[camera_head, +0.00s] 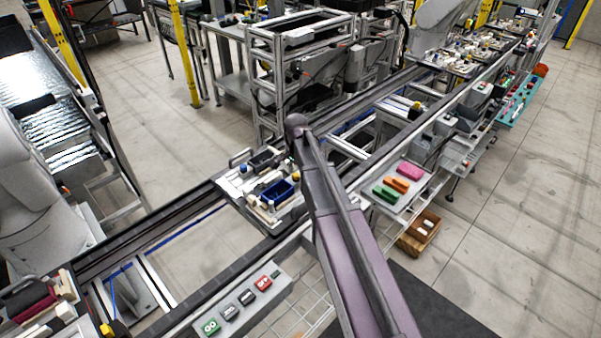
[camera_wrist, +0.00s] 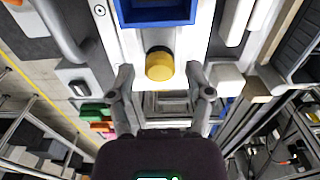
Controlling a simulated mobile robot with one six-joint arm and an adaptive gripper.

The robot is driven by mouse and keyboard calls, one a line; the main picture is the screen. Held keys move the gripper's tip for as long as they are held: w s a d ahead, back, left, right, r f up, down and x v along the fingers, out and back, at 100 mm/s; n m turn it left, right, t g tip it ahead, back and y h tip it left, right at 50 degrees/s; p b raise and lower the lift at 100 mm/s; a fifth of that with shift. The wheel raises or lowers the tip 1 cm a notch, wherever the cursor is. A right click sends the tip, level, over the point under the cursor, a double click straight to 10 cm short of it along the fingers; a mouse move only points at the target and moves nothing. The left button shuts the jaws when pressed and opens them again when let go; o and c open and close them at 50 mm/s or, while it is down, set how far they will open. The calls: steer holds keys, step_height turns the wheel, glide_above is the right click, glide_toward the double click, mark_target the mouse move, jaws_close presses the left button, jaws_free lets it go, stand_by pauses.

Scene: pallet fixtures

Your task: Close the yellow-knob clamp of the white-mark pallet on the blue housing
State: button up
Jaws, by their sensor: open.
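The blue housing (camera_head: 277,193) is an open-topped box on a light pallet (camera_head: 232,187) on the conveyor, left of my arm in the head view. In the wrist view the blue housing (camera_wrist: 157,14) is at the top edge. A round yellow knob (camera_wrist: 159,66) stands just below it. My gripper (camera_wrist: 161,78) is open and empty, with a finger on each side of the yellow knob and a visible gap on both sides. I cannot tell the height between fingertips and knob. My arm hides part of the pallet in the head view.
A button panel (camera_head: 240,302) sits at the front rail. A grey tray (camera_head: 414,198) with pink, orange and green pieces is to the right, above a wooden box (camera_head: 418,232). In the wrist view, a grey curved handle (camera_wrist: 62,32) and pale blocks (camera_wrist: 229,78) flank the knob closely.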

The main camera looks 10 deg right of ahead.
steer(key=shift+r+p, duration=3.05)
steer(key=shift+r, duration=0.25)
steer(key=shift+s+f, duration=0.1)
steer(key=s+d+f+n+b, duration=0.2)
steer(key=s+n, duration=0.9)
steer(key=s, duration=0.9)
steer(key=shift+s+d, duration=0.15)
steer(key=shift+s, duration=0.15)
